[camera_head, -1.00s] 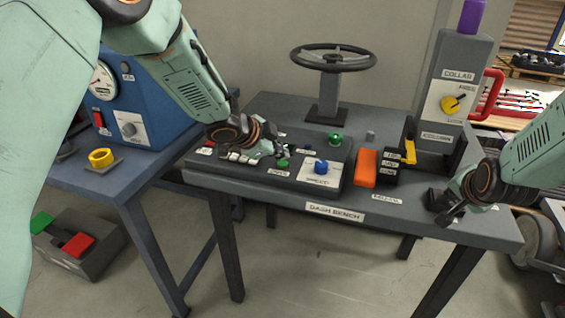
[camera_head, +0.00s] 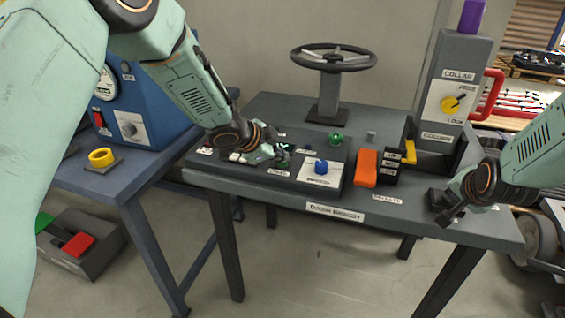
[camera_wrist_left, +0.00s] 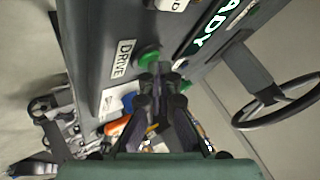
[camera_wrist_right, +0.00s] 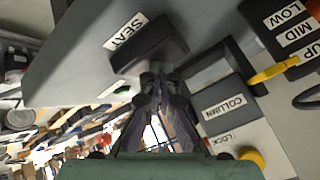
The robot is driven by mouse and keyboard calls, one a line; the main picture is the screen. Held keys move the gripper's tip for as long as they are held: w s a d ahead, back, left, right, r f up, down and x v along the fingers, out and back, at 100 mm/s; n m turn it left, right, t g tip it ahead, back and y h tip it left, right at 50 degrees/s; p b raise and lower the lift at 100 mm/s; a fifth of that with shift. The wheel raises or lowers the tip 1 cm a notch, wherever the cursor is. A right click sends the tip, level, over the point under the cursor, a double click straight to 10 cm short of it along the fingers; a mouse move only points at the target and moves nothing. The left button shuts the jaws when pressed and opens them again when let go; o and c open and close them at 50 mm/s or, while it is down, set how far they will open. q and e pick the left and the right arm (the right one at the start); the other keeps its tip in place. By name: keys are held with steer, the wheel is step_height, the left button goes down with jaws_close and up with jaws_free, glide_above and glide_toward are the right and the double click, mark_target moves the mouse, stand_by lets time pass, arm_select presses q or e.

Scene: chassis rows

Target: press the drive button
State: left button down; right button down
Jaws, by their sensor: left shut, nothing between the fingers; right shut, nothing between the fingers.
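The green drive button (camera_wrist_left: 149,57) sits beside its white DRIVE label (camera_wrist_left: 122,58) on the dark dash panel in the left wrist view. In the head view my left gripper mostly hides it. My left gripper (camera_head: 286,156) is shut and empty, with its tips at the panel. In the left wrist view its tips (camera_wrist_left: 162,72) are right next to the button's lower right edge; I cannot tell whether they touch. My right gripper (camera_head: 446,214) is shut and empty at the bench's right side. In the right wrist view it (camera_wrist_right: 160,80) is near a dark block beside a SEAT label (camera_wrist_right: 124,31).
The panel also carries a blue knob (camera_head: 321,167) and another green button (camera_head: 336,139). An orange lever (camera_head: 366,168), a steering wheel (camera_head: 333,57) and a grey column (camera_head: 462,75) stand on the bench (camera_head: 250,183). A blue gauge box (camera_head: 150,115) is to the left.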

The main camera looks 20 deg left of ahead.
mark_target(280, 164)
arm_select(q)
steer(key=shift+f, duration=0.25)
arm_select(e)
steer(key=shift+s+f, duration=0.1)
stand_by(0.3)
arm_select(q)
steer(key=shift+r, duration=3.45)
